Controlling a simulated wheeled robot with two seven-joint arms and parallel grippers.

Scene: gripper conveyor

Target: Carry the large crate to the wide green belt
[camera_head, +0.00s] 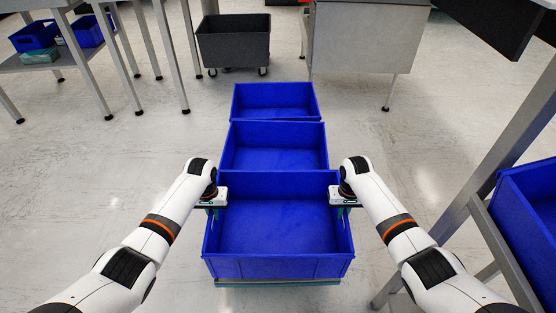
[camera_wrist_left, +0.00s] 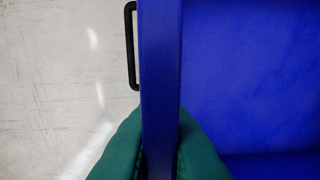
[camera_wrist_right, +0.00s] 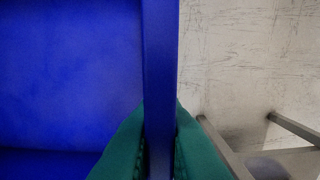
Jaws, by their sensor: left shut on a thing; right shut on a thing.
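The large blue crate (camera_head: 280,265) is the nearest of three blue crates in a row, open at the top and empty. My left gripper (camera_head: 213,207) is shut on its left wall, and my right gripper (camera_head: 343,209) is shut on its right wall. In the left wrist view, green fingers (camera_wrist_left: 160,150) straddle the crate's wall (camera_wrist_left: 160,70). In the right wrist view, green fingers (camera_wrist_right: 160,150) also straddle a wall of the crate (camera_wrist_right: 160,60). A thin teal edge (camera_head: 280,283) shows under the crate's near side. I cannot identify a wide green belt in these views.
Two more empty blue crates (camera_head: 275,145) (camera_head: 275,100) stand directly beyond. A dark grey wheeled bin (camera_head: 233,42) and a pale cabinet (camera_head: 360,40) are at the back. Table legs (camera_head: 170,55) stand at left, a metal frame (camera_head: 490,160) with a blue bin (camera_head: 530,225) at right. Floor at left is clear.

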